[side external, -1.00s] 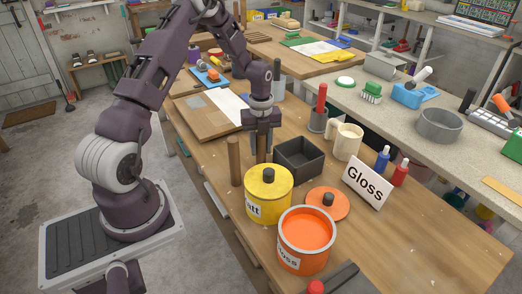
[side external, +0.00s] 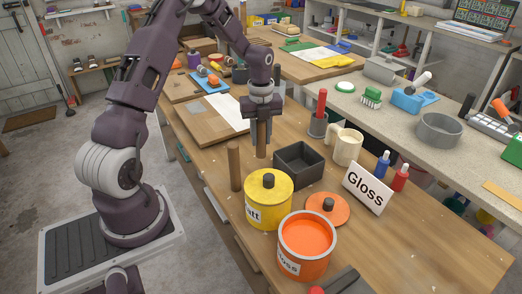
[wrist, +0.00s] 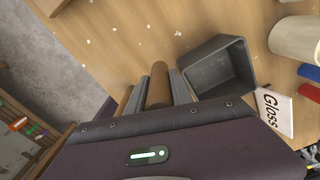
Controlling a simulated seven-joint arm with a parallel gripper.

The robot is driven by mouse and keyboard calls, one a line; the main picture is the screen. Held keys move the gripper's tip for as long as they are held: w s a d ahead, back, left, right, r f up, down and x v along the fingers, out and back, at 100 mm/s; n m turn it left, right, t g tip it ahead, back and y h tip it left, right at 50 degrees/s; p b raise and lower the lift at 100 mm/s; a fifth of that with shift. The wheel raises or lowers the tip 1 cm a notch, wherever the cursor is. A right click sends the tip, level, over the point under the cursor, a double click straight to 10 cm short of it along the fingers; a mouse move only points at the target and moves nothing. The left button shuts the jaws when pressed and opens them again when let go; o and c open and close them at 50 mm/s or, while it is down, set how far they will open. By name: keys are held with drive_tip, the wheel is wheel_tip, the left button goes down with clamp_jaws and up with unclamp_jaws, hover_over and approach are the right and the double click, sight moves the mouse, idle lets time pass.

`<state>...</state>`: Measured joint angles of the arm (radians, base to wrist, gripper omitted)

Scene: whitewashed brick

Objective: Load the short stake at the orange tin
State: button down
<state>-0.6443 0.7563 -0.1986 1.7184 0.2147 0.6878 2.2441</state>
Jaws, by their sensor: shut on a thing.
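My gripper (side external: 261,138) is shut on a brown wooden stake (side external: 261,151), which it holds upright behind the yellow tin. In the wrist view the held stake (wrist: 158,84) sits between the two grey fingers; its top is hidden by them in the side view. A second wooden stake (side external: 234,167) stands upright to the left of the held one. The orange tin (side external: 305,262), open and full of orange paint, stands at the front, well away from my gripper. Its orange lid (side external: 322,212) with a dark knob lies behind it. A white "Gloss" sign (side external: 367,187) stands to the right.
A lidded yellow tin (side external: 269,207) stands between the held stake and the orange tin. A dark open box (side external: 299,163) is just right of my gripper. A cream mug (side external: 346,146), a red-handled tool (side external: 321,104) and small blue and red bottles stand farther right.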

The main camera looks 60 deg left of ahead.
sight(263, 122)
drive_tip(key=shift+h, duration=0.3)
wheel_tip(263, 122, up, 11)
drive_tip(key=shift+f, duration=0.2)
drive_tip(key=shift+d+r, duration=0.2)
drive_tip(key=shift+d, duration=0.35)
drive_tip(key=s+d+g+h, duration=0.1)
drive_tip(key=s+d, duration=0.2)
drive_tip(key=d, duration=1.2)
drive_tip(key=s+d+g+h, duration=0.15)
drive_tip(key=s+d, duration=0.25)
drive_tip(key=d, duration=1)
drive_tip(key=shift+t, duration=0.25)
drive_tip(key=shift+w+f, duration=0.15)
drive_tip(key=shift+f, duration=5.4)
drive_tip(key=shift+f, duration=0.65)
